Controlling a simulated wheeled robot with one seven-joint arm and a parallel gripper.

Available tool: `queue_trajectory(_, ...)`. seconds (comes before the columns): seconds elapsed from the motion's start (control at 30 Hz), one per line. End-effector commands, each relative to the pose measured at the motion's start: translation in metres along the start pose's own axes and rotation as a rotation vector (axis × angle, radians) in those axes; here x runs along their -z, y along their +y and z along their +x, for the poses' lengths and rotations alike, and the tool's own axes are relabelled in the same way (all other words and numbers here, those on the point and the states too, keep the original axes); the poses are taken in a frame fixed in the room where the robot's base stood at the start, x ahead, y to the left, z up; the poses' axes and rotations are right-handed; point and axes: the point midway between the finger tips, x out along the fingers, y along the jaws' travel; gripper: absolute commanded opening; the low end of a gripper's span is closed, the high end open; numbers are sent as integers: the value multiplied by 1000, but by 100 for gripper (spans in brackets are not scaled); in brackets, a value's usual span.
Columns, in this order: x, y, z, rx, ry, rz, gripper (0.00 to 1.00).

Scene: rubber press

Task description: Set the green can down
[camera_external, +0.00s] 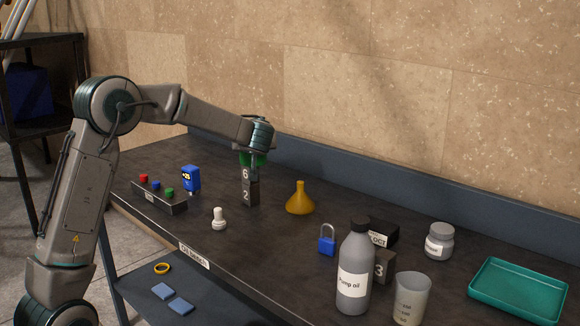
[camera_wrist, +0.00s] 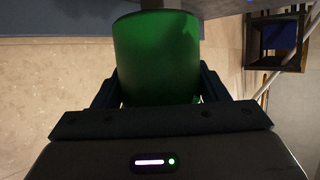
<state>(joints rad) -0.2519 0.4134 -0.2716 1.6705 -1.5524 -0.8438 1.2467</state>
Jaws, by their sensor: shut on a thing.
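The green can (camera_wrist: 157,55) fills the middle of the wrist view, between the two dark fingers of my gripper (camera_wrist: 158,88). My gripper is shut on the can. In the external view the green can (camera_external: 253,159) shows partly below my wrist, above or just behind a stack of dark number blocks marked 6 (camera_external: 246,174) and 2 (camera_external: 247,194). Whether the can touches the blocks I cannot tell. The dark bench (camera_external: 200,228) lies below.
A yellow funnel (camera_external: 299,202) stands right of the blocks. A button box (camera_external: 158,197), blue device (camera_external: 191,178) and white stamp-like piece (camera_external: 219,218) are left. A padlock (camera_external: 327,242), pump oil bottle (camera_external: 354,275), beaker (camera_external: 411,298), jar (camera_external: 439,243) and teal tray (camera_external: 518,291) are right.

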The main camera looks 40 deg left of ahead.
Motion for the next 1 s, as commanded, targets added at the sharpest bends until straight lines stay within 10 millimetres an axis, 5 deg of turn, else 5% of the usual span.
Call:
queue_trajectory(0.2,-27,-42,17,257,2,-103,1)
queue_trajectory(0.47,-48,-65,24,381,3,-157,1)
queue_trajectory(1.0,-73,-124,126,381,2,-159,1)
